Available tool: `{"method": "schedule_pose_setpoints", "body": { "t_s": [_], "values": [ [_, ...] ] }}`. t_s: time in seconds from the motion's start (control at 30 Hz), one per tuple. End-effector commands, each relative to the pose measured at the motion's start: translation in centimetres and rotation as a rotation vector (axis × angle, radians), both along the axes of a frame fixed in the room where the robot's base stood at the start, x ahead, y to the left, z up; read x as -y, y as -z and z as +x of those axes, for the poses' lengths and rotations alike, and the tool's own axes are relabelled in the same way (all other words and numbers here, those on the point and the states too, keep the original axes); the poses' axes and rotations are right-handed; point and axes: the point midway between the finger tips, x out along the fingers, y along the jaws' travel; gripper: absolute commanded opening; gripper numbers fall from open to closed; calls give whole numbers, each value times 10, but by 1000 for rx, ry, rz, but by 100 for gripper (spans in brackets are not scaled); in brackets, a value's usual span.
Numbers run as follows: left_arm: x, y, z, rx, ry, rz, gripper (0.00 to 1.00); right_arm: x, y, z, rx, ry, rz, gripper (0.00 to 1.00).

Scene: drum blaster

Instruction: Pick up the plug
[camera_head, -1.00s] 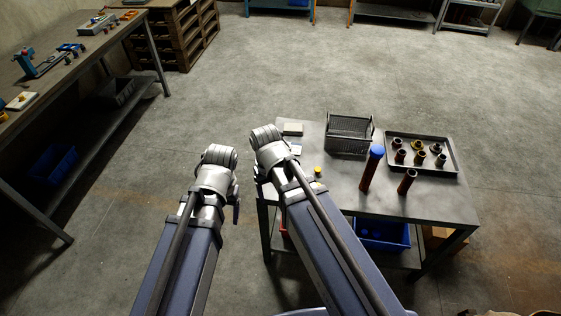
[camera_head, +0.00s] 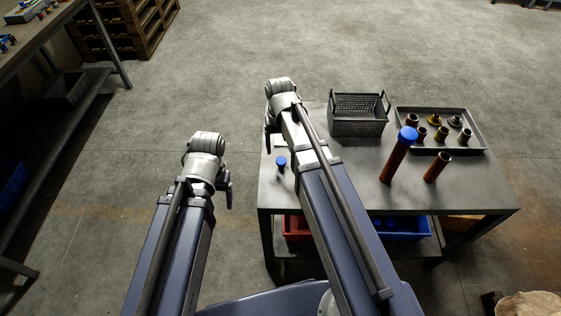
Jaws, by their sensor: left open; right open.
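A small piece with a blue top (camera_head: 281,162) stands on the left part of the grey metal table (camera_head: 470,190); it may be the plug, but I cannot tell for sure. A tall brown tube with a blue cap (camera_head: 400,155) and a shorter open brown tube (camera_head: 437,167) stand further right. My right gripper (camera_head: 268,140) hangs at the table's left edge, beyond the small blue piece and apart from it. My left gripper (camera_head: 226,190) is left of the table, over the floor. Both are open and seem empty; their fingertips are small and partly hidden by the wrists.
A wire basket (camera_head: 359,129) stands at the table's back. A dark tray (camera_head: 478,130) with several tube fittings lies at the right. A red bin (camera_head: 296,232) and a blue bin (camera_head: 405,232) sit below. A workbench (camera_head: 104,52) stands far left; the floor between is clear.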

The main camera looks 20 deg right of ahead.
Motion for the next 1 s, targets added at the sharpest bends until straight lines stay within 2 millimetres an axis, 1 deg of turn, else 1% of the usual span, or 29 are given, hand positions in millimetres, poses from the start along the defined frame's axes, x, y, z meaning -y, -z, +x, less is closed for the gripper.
{"method": "schedule_pose_setpoints", "body": {
  "t_s": [0.03,0.23,0.43,0.57,0.67,0.9,1.0],
  "values": [
    [0,6,0,0,0,0,78,0,6,0,0,0,0,74],
    [0,24,0,0,0,0,78,0,24,0,0,-1,0,74],
    [0,25,0,0,1,0,78,0,25,0,0,-1,0,74],
    [0,31,0,0,1,0,78,1,31,0,0,-1,0,74],
    [0,41,0,0,1,0,78,3,41,-1,0,-1,0,74],
    [0,71,0,0,1,0,78,6,71,-1,0,-1,0,74],
    [0,77,0,0,1,0,78,6,77,-1,0,-1,0,74]
  ]
}}
